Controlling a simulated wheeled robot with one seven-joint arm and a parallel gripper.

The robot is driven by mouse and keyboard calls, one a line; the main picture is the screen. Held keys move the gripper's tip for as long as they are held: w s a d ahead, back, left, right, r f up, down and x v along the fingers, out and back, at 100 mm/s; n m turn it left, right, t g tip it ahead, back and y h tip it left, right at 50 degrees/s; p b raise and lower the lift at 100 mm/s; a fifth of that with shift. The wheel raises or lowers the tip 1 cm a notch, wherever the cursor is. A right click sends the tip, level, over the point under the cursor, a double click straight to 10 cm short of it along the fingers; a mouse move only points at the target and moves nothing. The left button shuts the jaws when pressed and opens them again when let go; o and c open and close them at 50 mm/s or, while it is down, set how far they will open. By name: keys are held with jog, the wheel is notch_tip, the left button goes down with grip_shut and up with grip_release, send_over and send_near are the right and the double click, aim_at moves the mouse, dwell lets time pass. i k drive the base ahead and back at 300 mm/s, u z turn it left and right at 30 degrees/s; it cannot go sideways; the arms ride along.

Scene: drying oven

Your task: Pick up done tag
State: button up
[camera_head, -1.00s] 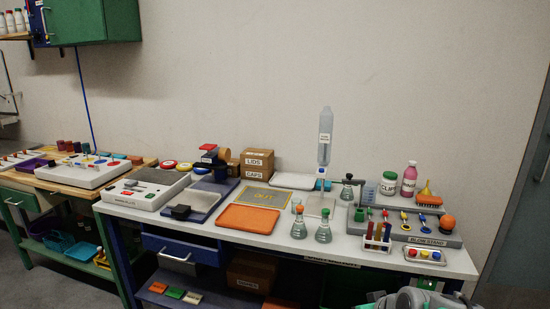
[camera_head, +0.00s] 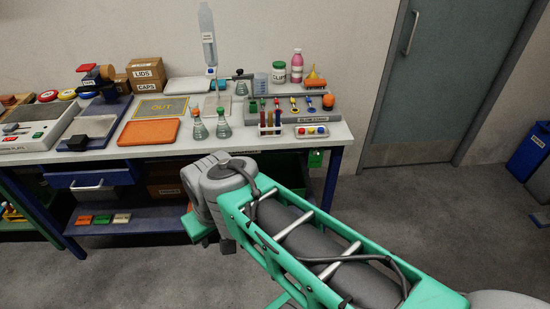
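No label reading "done" can be read in this view. Three small flat tags or blocks lie in a row on the blue lower shelf under the bench: an orange one (camera_head: 84,220), a green one (camera_head: 103,219) and a pale one (camera_head: 121,218). Any writing on them is too small to read, so I cannot tell which is the done tag. My green and grey arm reaches in from the lower right, its far joint in front of the bench, right of these tags. No gripper fingers can be made out.
The white bench (camera_head: 335,132) holds flasks (camera_head: 223,124), an orange tray (camera_head: 149,132), a rack of tubes (camera_head: 270,122) and a button box (camera_head: 311,132). A drawer (camera_head: 95,180) hangs above the lower shelf (camera_head: 150,222). Open floor (camera_head: 430,220) lies right, before a door (camera_head: 425,80).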

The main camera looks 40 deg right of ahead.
aim_at(315, 162)
jog(key=u, duration=2)
jog(key=k, duration=0.9)
jog(key=z, duration=1.5)
jog(key=i, duration=0.5)
